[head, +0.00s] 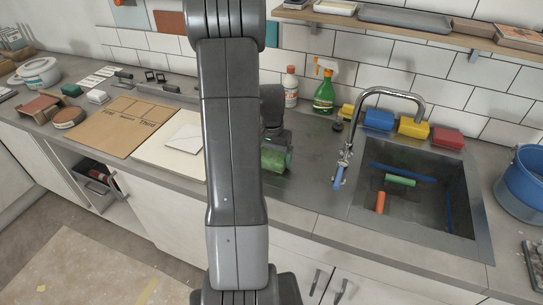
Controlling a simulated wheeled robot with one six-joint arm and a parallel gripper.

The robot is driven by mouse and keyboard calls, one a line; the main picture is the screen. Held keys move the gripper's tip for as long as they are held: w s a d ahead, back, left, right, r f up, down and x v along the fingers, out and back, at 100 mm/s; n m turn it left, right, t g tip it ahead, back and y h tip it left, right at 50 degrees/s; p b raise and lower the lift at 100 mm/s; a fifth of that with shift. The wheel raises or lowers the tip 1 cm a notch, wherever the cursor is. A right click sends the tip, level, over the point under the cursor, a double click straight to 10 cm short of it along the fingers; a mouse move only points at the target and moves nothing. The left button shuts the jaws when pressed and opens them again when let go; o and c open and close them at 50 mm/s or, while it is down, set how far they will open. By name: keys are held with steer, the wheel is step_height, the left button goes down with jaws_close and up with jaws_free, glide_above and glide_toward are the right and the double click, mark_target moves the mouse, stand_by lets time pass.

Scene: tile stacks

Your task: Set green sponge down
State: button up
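A green sponge (276,161) shows just right of my arm, over the grey counter left of the sink. My gripper (273,143) points down right at it, and its dark wrist is directly above the green. The fingers are too dark and small to make out, so I cannot tell whether they grip it. My forearm hides the sponge's left side. Whether its underside touches the counter cannot be told.
The sink (425,200) holds a green roll (400,180) and an orange piece (381,202). A faucet (345,150) stands at its left edge. Blue (378,120), yellow (413,130) and red (448,138) blocks line the back. A spray bottle (324,93) stands behind. A cardboard sheet (115,125) lies left.

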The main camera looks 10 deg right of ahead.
mark_target(272, 156)
steer(key=shift+o, duration=0.9)
steer(key=shift+r, duration=0.1)
steer(key=shift+r, duration=0.25)
step_height(272, 156, up, 12)
steer(key=shift+f+b, duration=0.2)
steer(key=shift+b, duration=0.1)
